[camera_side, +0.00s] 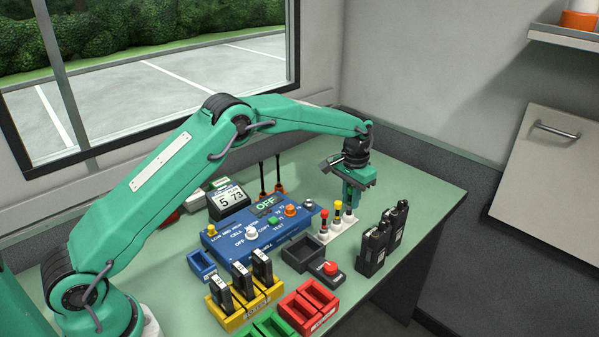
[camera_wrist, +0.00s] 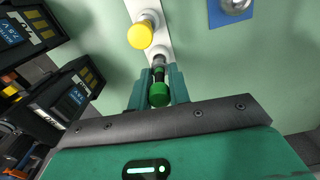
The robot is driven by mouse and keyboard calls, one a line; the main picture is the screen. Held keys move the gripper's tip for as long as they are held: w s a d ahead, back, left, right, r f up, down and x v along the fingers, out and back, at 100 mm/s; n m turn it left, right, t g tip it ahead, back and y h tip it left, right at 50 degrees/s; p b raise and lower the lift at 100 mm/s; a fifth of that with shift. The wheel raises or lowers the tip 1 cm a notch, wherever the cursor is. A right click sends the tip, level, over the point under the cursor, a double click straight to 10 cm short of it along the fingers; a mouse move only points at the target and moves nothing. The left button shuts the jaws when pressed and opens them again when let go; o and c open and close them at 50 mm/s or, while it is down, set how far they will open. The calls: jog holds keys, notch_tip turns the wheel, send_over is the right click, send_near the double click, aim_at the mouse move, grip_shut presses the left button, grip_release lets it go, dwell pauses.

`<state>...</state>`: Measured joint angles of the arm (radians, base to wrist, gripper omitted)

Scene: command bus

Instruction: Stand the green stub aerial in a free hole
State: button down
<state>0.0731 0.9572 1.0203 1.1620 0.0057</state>
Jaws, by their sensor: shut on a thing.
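The green stub aerial (camera_wrist: 160,91) is between the fingers of my gripper (camera_wrist: 159,88) in the wrist view, with a green rounded end and a dark middle. Its far end is at a white collar (camera_wrist: 158,54) on the white strip (camera_wrist: 161,28); I cannot tell whether it is in the hole or just above it. In the side view my gripper (camera_side: 349,204) is low over the right end of the white strip (camera_side: 328,236), and its fingers hide the aerial. A yellow-topped aerial (camera_wrist: 141,35) stands beside it, and a red-topped one (camera_side: 324,217) stands further left.
Black radios (camera_side: 374,246) stand close to the right of the strip. A dark tray (camera_side: 290,255) and red-button box (camera_side: 329,270) are in front. The blue control panel (camera_side: 240,243) is to the left. The bench's right end is clear.

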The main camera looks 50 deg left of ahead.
jog(key=shift+f, duration=1.1)
dwell(0.6)
jog(key=c, duration=0.9)
grip_release()
jog(key=shift+r, duration=0.2)
jog(key=shift+r, duration=3.35)
